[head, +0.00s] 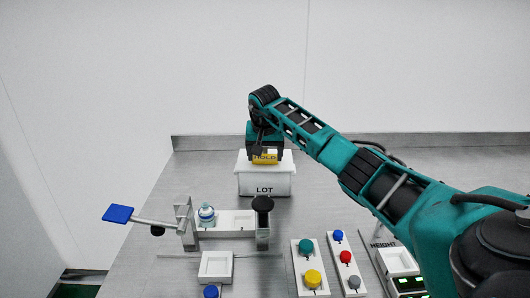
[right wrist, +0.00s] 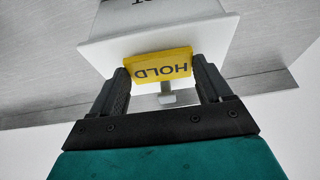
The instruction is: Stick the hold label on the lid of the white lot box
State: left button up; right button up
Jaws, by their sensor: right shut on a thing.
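The white lot box (head: 265,187), marked LOT, stands on the metal table towards the back, with its lid (head: 284,164) on. The yellow hold label (head: 265,157), marked HOLD, is between the fingers of my right gripper (head: 264,152), at the lid. In the right wrist view the label (right wrist: 160,65) sits between both fingertips of the gripper (right wrist: 163,78), over the white lid (right wrist: 112,52). I cannot tell whether the label touches the lid. My left gripper is not in view.
A low rim (head: 210,143) runs along the back.

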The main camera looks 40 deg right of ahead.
jog(key=shift+f, duration=0.35)
dwell(1.1)
jog(key=o, duration=0.9)
jog(key=shift+o, duration=0.2)
jog(key=shift+r, duration=0.1)
jog(key=v, duration=1.2)
jog(key=shift+s+a+r+p, duration=0.15)
jog(key=shift+r+p, duration=0.15)
jog(key=shift+r, duration=0.05)
jog(key=shift+s, duration=0.1)
